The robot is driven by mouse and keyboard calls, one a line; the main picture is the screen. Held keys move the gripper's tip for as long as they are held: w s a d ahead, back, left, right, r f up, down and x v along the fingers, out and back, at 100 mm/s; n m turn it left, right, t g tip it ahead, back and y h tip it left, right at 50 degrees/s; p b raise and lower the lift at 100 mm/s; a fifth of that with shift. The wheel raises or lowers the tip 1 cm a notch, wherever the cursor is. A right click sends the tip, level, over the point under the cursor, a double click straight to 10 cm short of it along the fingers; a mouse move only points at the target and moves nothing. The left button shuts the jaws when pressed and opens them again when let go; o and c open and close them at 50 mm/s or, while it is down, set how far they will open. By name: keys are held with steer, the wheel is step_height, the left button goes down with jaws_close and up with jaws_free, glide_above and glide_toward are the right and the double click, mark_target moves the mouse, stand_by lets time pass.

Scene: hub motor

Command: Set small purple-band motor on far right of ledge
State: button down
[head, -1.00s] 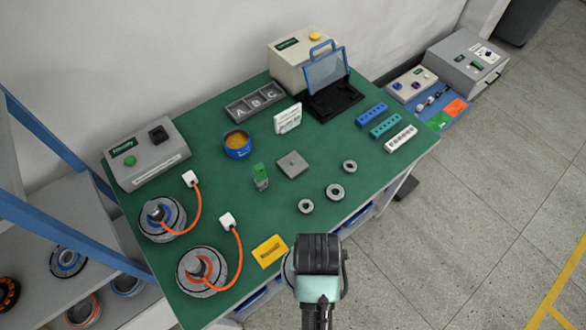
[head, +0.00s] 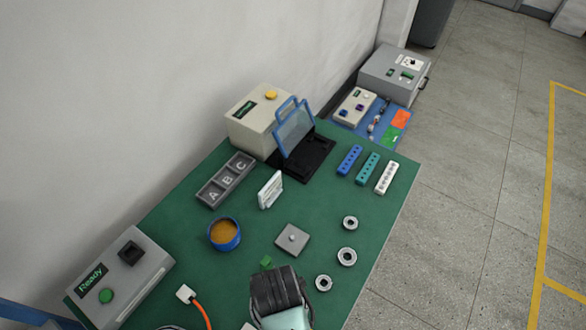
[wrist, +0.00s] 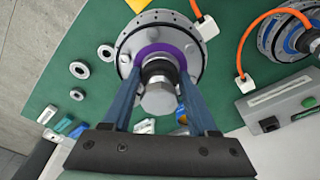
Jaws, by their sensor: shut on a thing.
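The small purple-band motor (wrist: 125,45) is a grey disc with a purple ring around its central shaft and shows in the wrist view. My gripper (wrist: 160,80) is shut on its shaft, with one blue finger on each side. In the head view my wrist is at the bottom centre, over the green bench (head: 185,255); it hides the fingers and the motor. I cannot make out a ledge with free room in the current views.
Another motor with an orange cable (wrist: 300,35) lies on the bench in the wrist view. Small metal rings (head: 347,257), a grey plate (head: 292,240) and a blue cup (head: 224,235) are near my wrist. A grey "Ready" box (head: 120,280) stands at left. Open floor lies right.

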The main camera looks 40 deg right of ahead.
steer(key=shift+w+f+p, duration=0.1)
steer(key=shift+f+p, duration=0.25)
steer(key=shift+f, duration=4.45)
steer(key=shift+f, duration=0.1)
steer(key=shift+c, duration=0.9)
jaws_free()
steer(key=shift+f, duration=0.1)
steer(key=r, duration=0.4)
steer(key=s+r, duration=0.1)
steer(key=r, duration=0.3)
steer(key=s+r, duration=0.1)
steer(key=r, duration=0.3)
steer(key=shift+a, duration=0.35)
